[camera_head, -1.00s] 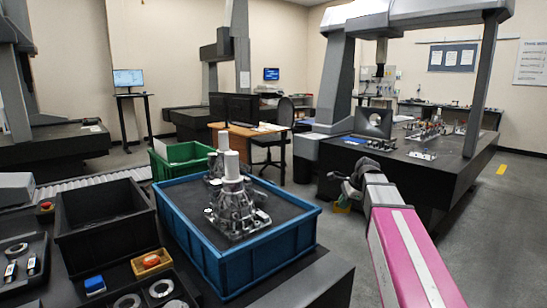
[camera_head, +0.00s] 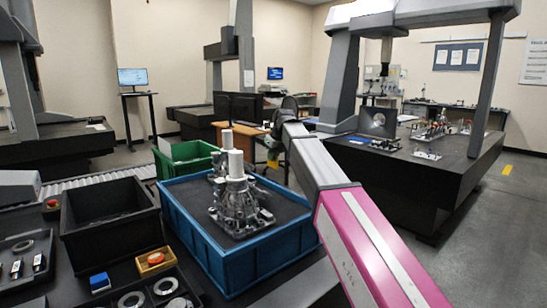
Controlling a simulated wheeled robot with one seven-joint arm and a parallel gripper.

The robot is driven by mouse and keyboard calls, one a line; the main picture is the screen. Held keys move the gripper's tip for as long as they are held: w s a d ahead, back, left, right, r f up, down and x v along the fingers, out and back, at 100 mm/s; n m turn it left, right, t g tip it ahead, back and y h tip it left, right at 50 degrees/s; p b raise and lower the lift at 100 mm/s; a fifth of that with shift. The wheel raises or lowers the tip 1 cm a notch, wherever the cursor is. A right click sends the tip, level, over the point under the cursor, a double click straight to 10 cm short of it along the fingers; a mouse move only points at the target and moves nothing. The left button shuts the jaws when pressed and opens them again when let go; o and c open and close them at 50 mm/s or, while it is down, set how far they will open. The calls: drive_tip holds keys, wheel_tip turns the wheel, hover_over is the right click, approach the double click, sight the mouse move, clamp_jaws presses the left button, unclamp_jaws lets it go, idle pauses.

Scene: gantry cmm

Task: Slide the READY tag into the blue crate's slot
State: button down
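The blue crate (camera_head: 262,260) stands on the dark table in the lower middle, with a metal casting (camera_head: 238,205) with white cylinders on its dark inner floor. I cannot make out a slot on the crate. My arm reaches in from the lower right, and my gripper (camera_head: 272,150) is beyond the crate's far right corner, above its rim in the picture. A small yellow and green piece (camera_head: 272,161) hangs at the fingertips and travels with them. It looks like the READY tag, held, but no lettering is readable. The fingers themselves are small and partly hidden.
A black bin (camera_head: 108,232) stands left of the crate, and a green crate (camera_head: 185,165) stands behind it. A blue block (camera_head: 99,282), an orange-yellow tray (camera_head: 155,262) and metal rings (camera_head: 131,301) lie in front. A measuring machine's granite table (camera_head: 430,175) is at right.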

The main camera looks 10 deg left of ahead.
sight(273, 165)
drive_tip(key=shift+f, duration=1.1)
drive_tip(key=shift+f, duration=0.1)
drive_tip(key=shift+f, duration=0.9)
drive_tip(key=shift+f, duration=1.9)
idle(1.5)
drive_tip(key=c, duration=1)
unclamp_jaws()
drive_tip(key=shift+r, duration=0.15)
drive_tip(key=shift+r, duration=3.35)
